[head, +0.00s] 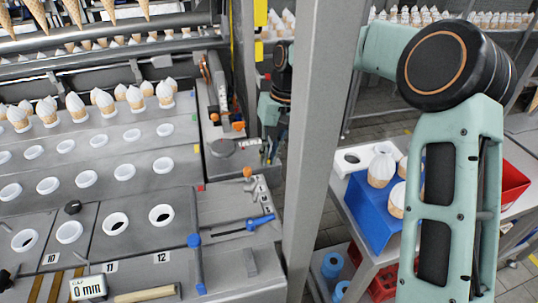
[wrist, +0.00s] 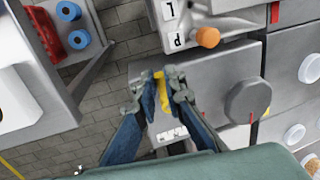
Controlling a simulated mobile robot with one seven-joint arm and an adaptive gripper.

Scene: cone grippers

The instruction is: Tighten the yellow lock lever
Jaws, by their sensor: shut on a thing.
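The yellow lock lever (wrist: 163,94) shows in the wrist view at the edge of a grey metal block, beside a round dark grey knob (wrist: 247,101). My gripper (wrist: 162,80) is shut on the lever, with one blue-grey finger on each side of it. The fingers hide part of the lever. In the head view my gripper (head: 272,142) is at the right side of the machine, just left of the grey post. The lever cannot be made out clearly there.
A grey upright post (head: 316,130) stands close to my arm and hides part of it. An orange knob (wrist: 207,37) is near the gripper. A blue box with cones (head: 372,212) stands right of the post. Cone holders fill the machine at left.

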